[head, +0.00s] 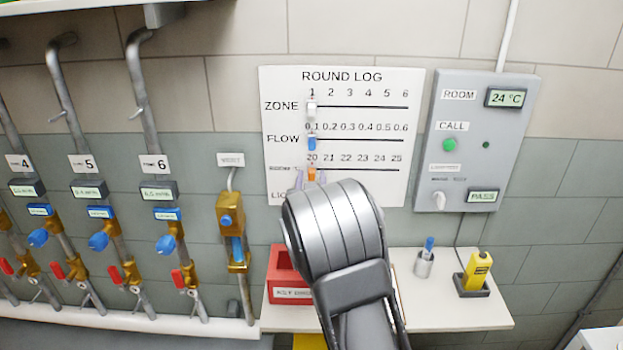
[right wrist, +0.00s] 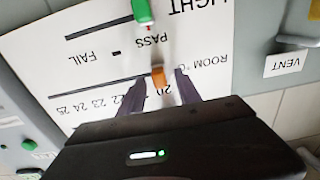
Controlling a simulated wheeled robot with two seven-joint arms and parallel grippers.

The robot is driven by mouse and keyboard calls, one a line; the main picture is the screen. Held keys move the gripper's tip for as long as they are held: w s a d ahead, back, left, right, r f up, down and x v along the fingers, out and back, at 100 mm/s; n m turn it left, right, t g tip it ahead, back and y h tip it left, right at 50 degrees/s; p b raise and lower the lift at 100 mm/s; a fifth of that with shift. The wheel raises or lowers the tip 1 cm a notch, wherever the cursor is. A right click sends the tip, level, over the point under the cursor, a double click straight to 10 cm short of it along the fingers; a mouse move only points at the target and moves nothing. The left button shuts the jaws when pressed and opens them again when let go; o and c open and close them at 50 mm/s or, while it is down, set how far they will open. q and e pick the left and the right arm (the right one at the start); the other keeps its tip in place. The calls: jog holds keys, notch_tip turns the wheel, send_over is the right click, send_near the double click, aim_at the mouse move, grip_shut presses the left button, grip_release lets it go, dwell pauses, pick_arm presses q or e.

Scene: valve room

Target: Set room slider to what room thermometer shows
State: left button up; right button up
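The room thermometer (head: 506,98) on the grey panel reads 24 °C. The room slider (head: 311,174) is an orange knob on the bottom visible scale of the ROUND LOG board (head: 385,185), at the 20 mark; the scale runs from 20 to 25. My right gripper (head: 311,180) is in front of the board at this knob. In the right wrist view, the orange knob (right wrist: 158,76) sits between the two spread fingers, with a gap on each side. My arm hides the lower part of the board in the head view. My left gripper is not in view.
The white zone knob (head: 311,108) and blue flow knob (head: 312,143) sit above the orange one. A green knob (right wrist: 142,10) is on the neighbouring LIGHT row. Below, a shelf (head: 440,315) holds a red box (head: 284,270), a pen cup (head: 424,263) and a yellow device (head: 477,270).

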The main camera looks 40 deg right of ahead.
grip_shut()
dwell(0.3)
dwell(1.1)
